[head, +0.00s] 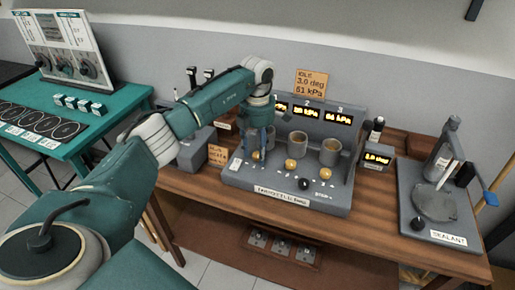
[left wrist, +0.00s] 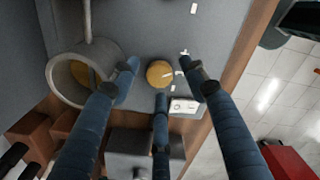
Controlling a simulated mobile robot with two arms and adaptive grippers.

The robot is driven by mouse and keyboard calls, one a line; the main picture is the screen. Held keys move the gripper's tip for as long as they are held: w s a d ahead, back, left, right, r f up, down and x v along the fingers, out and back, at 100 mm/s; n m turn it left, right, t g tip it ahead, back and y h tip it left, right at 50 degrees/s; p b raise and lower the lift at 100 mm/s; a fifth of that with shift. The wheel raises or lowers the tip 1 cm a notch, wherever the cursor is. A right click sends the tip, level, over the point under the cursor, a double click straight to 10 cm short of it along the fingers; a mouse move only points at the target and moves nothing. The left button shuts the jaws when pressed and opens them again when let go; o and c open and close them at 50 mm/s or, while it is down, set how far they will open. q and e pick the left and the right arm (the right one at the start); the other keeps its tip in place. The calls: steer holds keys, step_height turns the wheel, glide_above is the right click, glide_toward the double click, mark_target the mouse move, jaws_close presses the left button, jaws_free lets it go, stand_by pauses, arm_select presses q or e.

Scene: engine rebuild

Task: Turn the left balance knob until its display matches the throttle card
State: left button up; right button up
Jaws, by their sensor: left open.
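The throttle card (head: 309,84) is an orange note behind the bench unit, reading "IDLE 3.0 deg 51 kPa". The grey unit (head: 290,197) has three displays. The left display (head: 281,107) is partly hidden by my arm and its reading is unclear. The left balance knob (head: 256,155) is a small brass knob below it; in the left wrist view it shows as a round yellow disc (left wrist: 159,73). My left gripper (head: 262,146) is open, its fingers pointing down over this knob. In the left wrist view the fingertips spread around it; contact cannot be told. My right gripper is out of view.
Two more brass knobs (head: 291,164) (head: 322,171), grey cylinders (head: 330,151) and a black knob (head: 305,184) are on the unit. A small display (head: 376,158) reads about 3.0 deg. A sealant stand (head: 440,217) is at right, a teal bench (head: 98,127) at left.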

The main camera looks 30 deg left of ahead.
arm_select(q)
steer(key=shift+f, duration=0.15)
steer(key=shift+c, duration=1.3)
jaws_close()
steer(key=shift+n, duration=0.6)
steer(key=n, duration=1)
steer(key=shift+w, duration=0.1)
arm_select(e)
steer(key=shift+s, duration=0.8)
arm_select(q)
steer(key=shift+n, duration=0.4)
